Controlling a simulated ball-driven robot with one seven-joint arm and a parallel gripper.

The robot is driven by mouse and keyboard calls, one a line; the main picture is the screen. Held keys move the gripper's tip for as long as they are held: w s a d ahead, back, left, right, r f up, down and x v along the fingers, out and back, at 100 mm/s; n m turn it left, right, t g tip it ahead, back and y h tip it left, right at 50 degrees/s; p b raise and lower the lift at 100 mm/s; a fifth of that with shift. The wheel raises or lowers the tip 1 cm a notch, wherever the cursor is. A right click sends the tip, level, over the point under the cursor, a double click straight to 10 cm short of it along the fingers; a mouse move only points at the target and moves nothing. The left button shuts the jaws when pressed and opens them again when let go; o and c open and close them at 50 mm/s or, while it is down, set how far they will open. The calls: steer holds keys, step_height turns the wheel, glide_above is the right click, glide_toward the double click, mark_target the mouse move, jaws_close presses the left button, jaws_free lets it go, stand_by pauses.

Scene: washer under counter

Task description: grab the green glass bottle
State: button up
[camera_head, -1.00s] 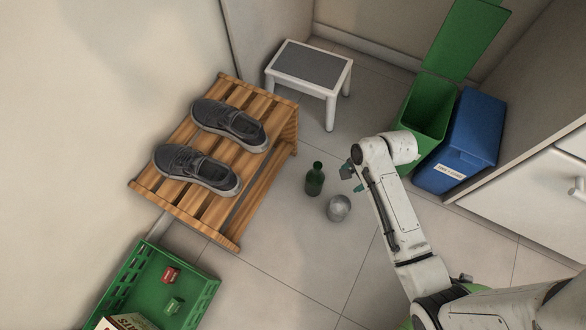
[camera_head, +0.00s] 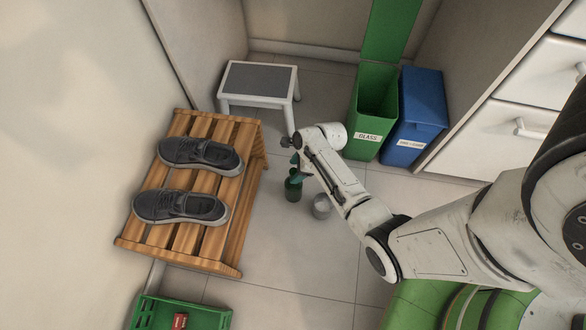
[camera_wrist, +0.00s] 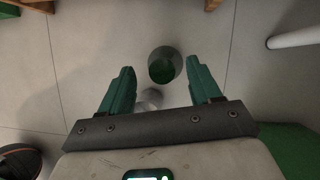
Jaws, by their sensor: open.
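The green glass bottle (camera_head: 293,189) stands upright on the tiled floor, right of the wooden rack. My gripper (camera_head: 294,157) is open and empty above it, overlapping the bottle's upper part in the head view. In the wrist view, the bottle (camera_wrist: 165,66) shows as a round dark green and grey shape between the two open teal fingers (camera_wrist: 160,67). I cannot tell how far above the bottle the fingertips are, and no contact shows.
A grey metallic cup (camera_head: 322,206) stands right beside the bottle. The slatted rack (camera_head: 187,247) with two shoes is left. A step stool (camera_head: 258,83) stands behind. A green bin (camera_head: 373,108) and blue bin (camera_head: 415,118) stand right. A green crate (camera_head: 210,318) is at lower left.

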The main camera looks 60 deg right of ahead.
steer(key=b+x, duration=0.2)
steer(key=x, duration=0.1)
steer(key=b+x, duration=0.1)
steer(key=shift+s+d+f+b, duration=0.15)
steer(key=shift+f+b, duration=0.25)
steer(key=shift+f, duration=0.25)
steer(key=shift+r, duration=0.1)
jaws_close()
